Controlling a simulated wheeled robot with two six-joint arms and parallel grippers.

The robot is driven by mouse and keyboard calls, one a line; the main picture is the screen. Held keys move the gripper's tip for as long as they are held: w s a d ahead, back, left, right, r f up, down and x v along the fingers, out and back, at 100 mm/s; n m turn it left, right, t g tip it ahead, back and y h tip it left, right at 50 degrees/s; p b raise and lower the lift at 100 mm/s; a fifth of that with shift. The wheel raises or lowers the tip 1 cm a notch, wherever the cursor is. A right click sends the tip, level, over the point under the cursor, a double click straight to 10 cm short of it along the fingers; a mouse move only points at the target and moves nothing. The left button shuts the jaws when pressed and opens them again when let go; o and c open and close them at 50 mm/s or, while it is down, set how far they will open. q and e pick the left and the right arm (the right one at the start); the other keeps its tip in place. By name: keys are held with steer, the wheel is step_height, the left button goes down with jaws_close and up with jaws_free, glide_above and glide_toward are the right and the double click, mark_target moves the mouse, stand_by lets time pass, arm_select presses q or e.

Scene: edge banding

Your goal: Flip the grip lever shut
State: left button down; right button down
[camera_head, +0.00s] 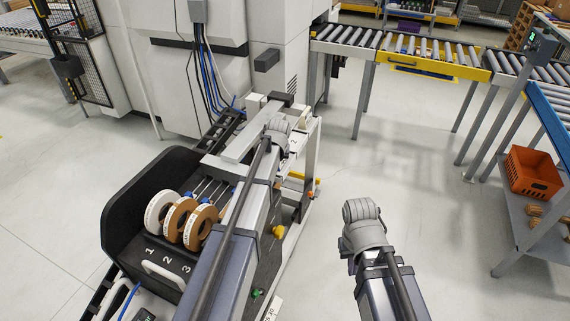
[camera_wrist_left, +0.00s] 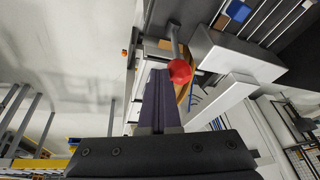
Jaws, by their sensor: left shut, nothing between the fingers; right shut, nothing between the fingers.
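The grip lever is a grey rod (camera_wrist_left: 174,42) with a red ball knob (camera_wrist_left: 180,72), seen in the left wrist view above a light metal block. My left gripper (camera_wrist_left: 158,76) is shut and empty. In that view its dark fingertips are just left of and below the red knob; I cannot tell whether they touch it. In the head view my left arm reaches over the edge-banding machine (camera_head: 232,150) and hides the lever and the left fingers. My right gripper (camera_head: 361,211) is shut and empty, held over open floor right of the machine, its fingers hardly visible.
Numbered tape rolls (camera_head: 178,220) sit in the black holder (camera_head: 120,215) left of my left arm. A pale metal bar (camera_wrist_left: 225,98) lies close right of the left fingers. A roller conveyor (camera_head: 400,48) and orange crate (camera_head: 532,172) stand at right. Floor between is clear.

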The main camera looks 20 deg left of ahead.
arm_select(q)
steer(key=shift+w+a+f+n+g+h+b, duration=0.15)
steer(key=shift+w+a+h+b, duration=0.15)
steer(key=shift+a+h, duration=1.05)
steer(key=shift+w+a+n+g+h+b, duration=0.2)
steer(key=shift+a+h, duration=0.4)
steer(key=shift+a, duration=1.5)
steer(key=shift+w+a+f+n+g+h+b, duration=0.1)
steer(key=shift+w+a+n+h+b, duration=0.2)
steer(key=shift+a+h, duration=1.05)
steer(key=shift+a+y, duration=0.5)
steer(key=shift+a, duration=0.05)
steer(key=shift+r, duration=0.1)
steer(key=shift+d+r+p, duration=0.2)
steer(key=shift+r+p, duration=0.2)
steer(key=shift+p, duration=0.05)
steer(key=d+r+p+v, duration=0.1)
steer(key=d+p+v, duration=0.1)
steer(key=p+v, duration=0.9)
steer(key=shift+w+d, duration=0.15)
steer(key=shift+w, duration=0.05)
